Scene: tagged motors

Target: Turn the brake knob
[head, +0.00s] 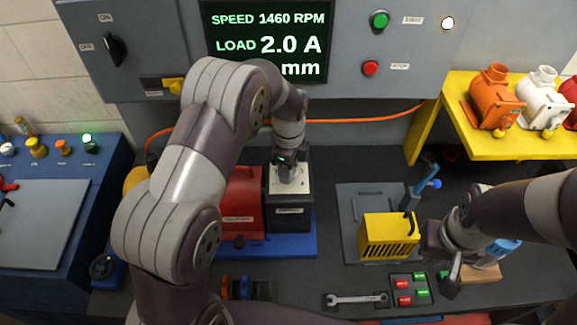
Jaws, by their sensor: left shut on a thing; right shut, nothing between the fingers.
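The black box with a pale top plate (291,218), which looks like the brake unit, stands beside a red motor (240,205) on a blue base (270,246). My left gripper (289,180) points down at the pale top plate and is shut on the brake knob there. The knob itself is hidden by the fingers. My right gripper (451,281) is shut and empty, low at the right, beside a yellow slotted cover.
A display (265,40) above reads 1460 RPM and 2.0 A. The yellow cover (388,236) sits on a grey plate. A wrench (355,299) and red and green blocks (411,288) lie in front. A yellow shelf (455,110) holds several motors.

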